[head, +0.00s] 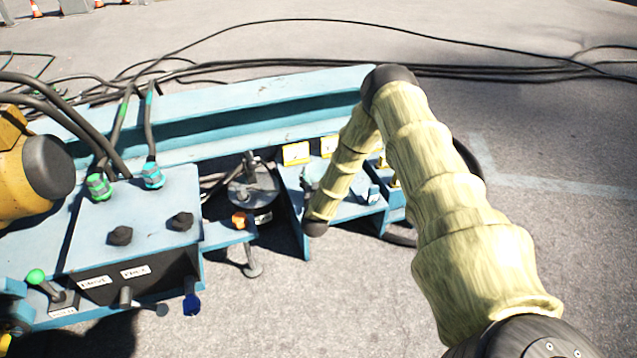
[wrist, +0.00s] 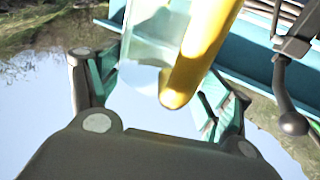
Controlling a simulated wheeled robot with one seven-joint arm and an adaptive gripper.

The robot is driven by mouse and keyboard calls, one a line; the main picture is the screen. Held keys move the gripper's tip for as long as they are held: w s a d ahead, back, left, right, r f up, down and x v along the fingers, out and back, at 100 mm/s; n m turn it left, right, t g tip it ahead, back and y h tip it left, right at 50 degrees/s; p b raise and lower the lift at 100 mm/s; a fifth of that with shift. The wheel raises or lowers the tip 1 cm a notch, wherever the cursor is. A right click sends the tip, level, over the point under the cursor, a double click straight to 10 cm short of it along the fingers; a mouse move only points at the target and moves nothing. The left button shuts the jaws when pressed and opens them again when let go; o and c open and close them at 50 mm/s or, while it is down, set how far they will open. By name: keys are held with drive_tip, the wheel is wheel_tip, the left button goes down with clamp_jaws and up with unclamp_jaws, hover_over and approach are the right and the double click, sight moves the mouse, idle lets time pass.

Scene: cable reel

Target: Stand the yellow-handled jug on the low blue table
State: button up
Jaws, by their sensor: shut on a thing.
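In the wrist view the jug (wrist: 152,35) has a clear, pale body and a thick yellow handle (wrist: 200,48). It is between the teal-padded fingers of my gripper (wrist: 158,84), which is shut on it. The exact contact of the pads is hard to see. In the head view my arm covers the gripper, and I cannot clearly make out the jug. A low blue surface (head: 345,210), which looks like the blue table, shows behind and beside my forearm. My forearm hides part of it.
Yellow labelled pieces (head: 296,153) stand at the low surface's back edge. A long blue beam (head: 240,105) runs behind it. Left is a blue control box (head: 135,220) with levers and cable plugs. Black cables (head: 500,70) cross the ground. Open pavement lies at right.

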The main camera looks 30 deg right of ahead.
drive_tip(key=shift+f, duration=1.05)
drive_tip(key=shift+f+b, duration=0.15)
drive_tip(key=shift+b, duration=0.15)
drive_tip(key=o, duration=1.8)
drive_tip(key=s+a+f+n+g+y+p, duration=0.25)
drive_tip(key=s+a+f+y, duration=0.2)
drive_tip(key=s+a, duration=0.7)
drive_tip(key=s+a+f+n+g+y+p, duration=0.1)
drive_tip(key=s+a+f+n+g+y, duration=0.25)
drive_tip(key=s+a, duration=0.8)
drive_tip(key=s+a+g+y, duration=0.1)
drive_tip(key=s+g, duration=0.2)
drive_tip(key=s, duration=0.6)
drive_tip(key=s+a+g+y, duration=0.1)
drive_tip(key=s+a+g, duration=0.1)
drive_tip(key=s, duration=0.8)
drive_tip(key=s+a+g, duration=0.1)
drive_tip(key=s+g, duration=0.2)
drive_tip(key=s, duration=0.7)
drive_tip(key=shift+a+n+g+y, duration=0.15)
drive_tip(key=shift+n+g+y, duration=0.15)
drive_tip(key=shift+n+y, duration=0.1)
